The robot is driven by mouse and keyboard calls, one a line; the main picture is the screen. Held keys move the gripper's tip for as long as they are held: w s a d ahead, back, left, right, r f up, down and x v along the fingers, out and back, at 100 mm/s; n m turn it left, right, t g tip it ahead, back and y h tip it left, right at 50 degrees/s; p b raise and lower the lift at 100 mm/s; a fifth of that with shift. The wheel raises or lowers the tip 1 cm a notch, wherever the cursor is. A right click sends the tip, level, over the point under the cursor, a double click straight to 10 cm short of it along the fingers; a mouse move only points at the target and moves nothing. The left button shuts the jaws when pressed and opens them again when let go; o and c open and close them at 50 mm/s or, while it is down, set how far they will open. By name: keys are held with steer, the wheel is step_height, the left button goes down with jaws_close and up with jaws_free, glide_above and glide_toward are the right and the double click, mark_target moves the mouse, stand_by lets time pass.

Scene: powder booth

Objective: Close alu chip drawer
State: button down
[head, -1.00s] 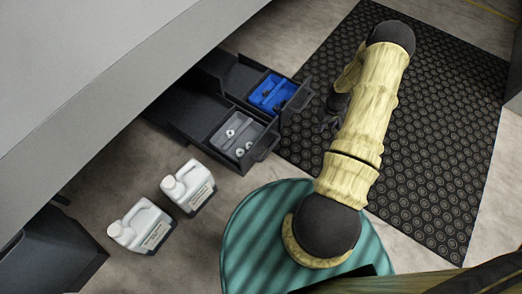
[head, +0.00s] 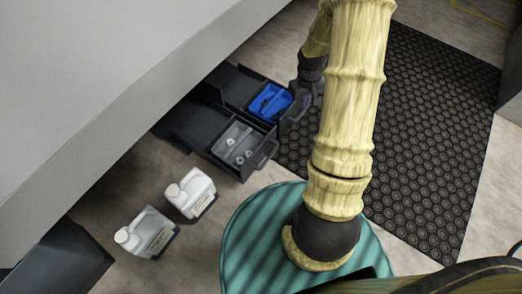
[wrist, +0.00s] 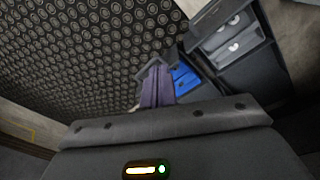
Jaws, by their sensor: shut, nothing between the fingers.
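Two dark drawers stand pulled out side by side from under the bench. The far drawer holds a blue tray (head: 268,103); small dark bits lie in it. The near drawer (head: 263,152) holds a grey tray (head: 229,137) with several small pale metallic pieces. I cannot read any label telling which is the alu chip drawer. My gripper (head: 303,101) is shut and empty at the front of the blue-tray drawer, partly hidden by my arm. In the wrist view, its purple fingers (wrist: 157,88) are beside the blue tray (wrist: 186,78); I cannot tell whether they touch the drawer front.
The grey bench top (head: 120,100) overhangs the drawers. Two white jugs (head: 190,193) stand on the floor at the near left. A black studded mat (head: 430,130) covers the floor on the right and is clear.

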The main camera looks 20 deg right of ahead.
steer(key=s+a+r+p, duration=0.2)
steer(key=s+a+r, duration=0.2)
steer(key=r, duration=0.3)
steer(key=s+a+r+t+p, duration=0.1)
steer(key=s+a+r+p, duration=0.1)
steer(key=s+a+r, duration=0.2)
steer(key=s+a+r+m+t+p, duration=0.1)
steer(key=s+a+r+p, duration=0.1)
steer(key=s+a+r, duration=0.3)
step_height(320, 180, up, 6)
steer(key=a, duration=0.3)
steer(key=shift+y, duration=0.4)
steer(key=shift+s+d, duration=0.1)
